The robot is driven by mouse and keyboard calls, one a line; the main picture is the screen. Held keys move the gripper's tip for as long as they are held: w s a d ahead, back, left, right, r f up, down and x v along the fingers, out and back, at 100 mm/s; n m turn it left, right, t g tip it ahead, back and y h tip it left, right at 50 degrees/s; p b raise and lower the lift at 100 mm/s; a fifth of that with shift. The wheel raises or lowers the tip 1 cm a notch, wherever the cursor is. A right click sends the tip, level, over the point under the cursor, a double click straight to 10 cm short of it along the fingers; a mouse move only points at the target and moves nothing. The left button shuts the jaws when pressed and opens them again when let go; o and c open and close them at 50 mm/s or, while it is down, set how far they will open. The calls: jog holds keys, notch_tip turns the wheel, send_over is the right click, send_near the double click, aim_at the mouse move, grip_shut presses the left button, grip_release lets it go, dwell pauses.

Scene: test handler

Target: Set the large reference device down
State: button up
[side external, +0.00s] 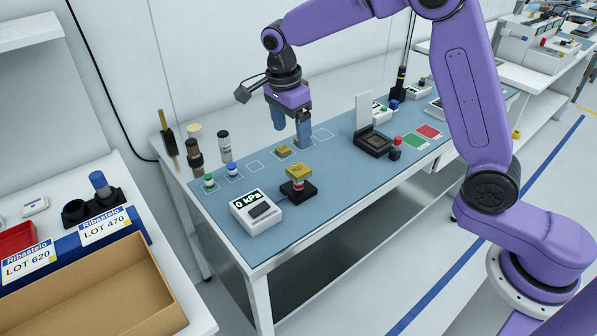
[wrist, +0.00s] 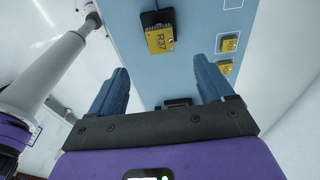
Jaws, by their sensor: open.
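A large gold block (side external: 298,170) sits above a black base (side external: 298,191) on the bench, with a small red and white part between them. In the wrist view a gold block marked R37 (wrist: 160,42) lies over a black base with a blue cable, seemingly the same one. My gripper (side external: 291,138) is open, above the bench and behind this block. The wrist view shows its two blue fingers (wrist: 163,80) wide apart with nothing between them. A smaller gold block (side external: 283,151) lies on a marked square close to the fingers; the wrist view shows two such blocks (wrist: 227,43).
A meter reading 0 kPa (side external: 256,210) stands left of the black base. Several small bottles stand at the bench's left end. The front of the blue mat has bare room.

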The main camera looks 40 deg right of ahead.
send_over(298, 169)
jog(key=a, duration=0.1)
notch_tip(298, 169, down, 6)
jog(key=shift+a, duration=0.1)
jog(key=shift+d+f, duration=0.2)
jog(key=shift+f, duration=0.65)
jog(key=shift+d+f, duration=0.15)
jog(key=shift+f, duration=0.75)
jog(key=shift+d+f, duration=0.2)
jog(key=shift+f, duration=0.65)
jog(key=c, duration=1.3)
jog(key=shift+o, duration=0.2)
jog(key=shift+r, duration=0.15)
